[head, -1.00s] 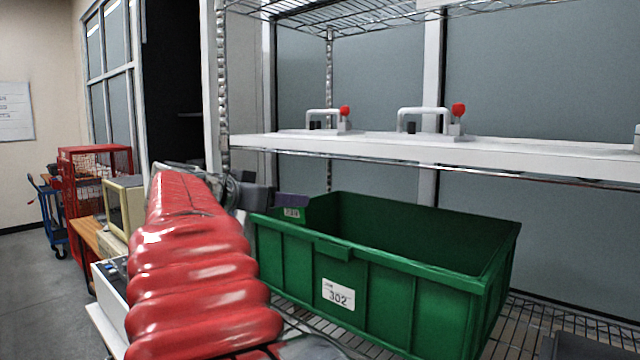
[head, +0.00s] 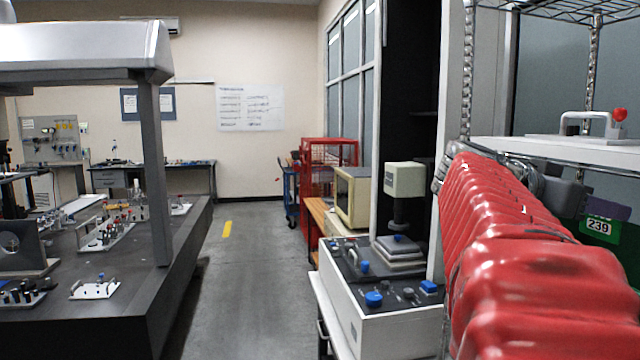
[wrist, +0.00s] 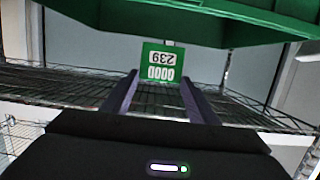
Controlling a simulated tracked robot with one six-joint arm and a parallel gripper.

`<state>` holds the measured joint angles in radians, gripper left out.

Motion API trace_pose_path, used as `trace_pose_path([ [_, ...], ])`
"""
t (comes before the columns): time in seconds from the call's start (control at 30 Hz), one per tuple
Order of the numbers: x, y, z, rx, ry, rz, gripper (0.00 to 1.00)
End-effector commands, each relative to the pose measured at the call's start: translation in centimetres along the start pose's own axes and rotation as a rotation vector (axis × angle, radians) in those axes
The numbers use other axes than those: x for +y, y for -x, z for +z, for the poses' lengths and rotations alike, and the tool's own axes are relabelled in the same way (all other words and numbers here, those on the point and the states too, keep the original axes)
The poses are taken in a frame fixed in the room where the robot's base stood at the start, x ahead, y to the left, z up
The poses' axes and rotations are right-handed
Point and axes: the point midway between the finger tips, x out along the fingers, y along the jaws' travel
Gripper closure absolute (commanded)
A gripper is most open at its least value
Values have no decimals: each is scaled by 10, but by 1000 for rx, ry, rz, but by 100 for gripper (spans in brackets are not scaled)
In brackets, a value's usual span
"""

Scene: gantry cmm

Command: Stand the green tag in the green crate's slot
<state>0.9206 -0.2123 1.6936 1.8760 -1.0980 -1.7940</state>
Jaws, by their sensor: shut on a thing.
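My gripper (wrist: 160,95) is shut on the green tag (wrist: 161,62), which reads "GOOD 239" upside down in the wrist view. The tag (head: 600,227) also shows at the right edge of the head view, at the fingertips of my gripper (head: 603,208). I cannot tell whether tag and crate touch. The crate's slot cannot be made out.
The wire shelf (wrist: 65,85) lies below the crate. A white upper shelf (head: 540,150) is at right. A white control cabinet (head: 385,320) stands left of my arm. A dark table (head: 130,270) stands at left; the grey floor (head: 250,270) between is clear.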

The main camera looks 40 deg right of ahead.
Motion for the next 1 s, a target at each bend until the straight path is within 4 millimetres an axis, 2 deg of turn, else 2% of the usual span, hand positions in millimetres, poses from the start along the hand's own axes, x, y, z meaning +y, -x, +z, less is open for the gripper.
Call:
trace_pose_path([
  [1.0, 0, -9, 41, 0, 2, -1, 67],
])
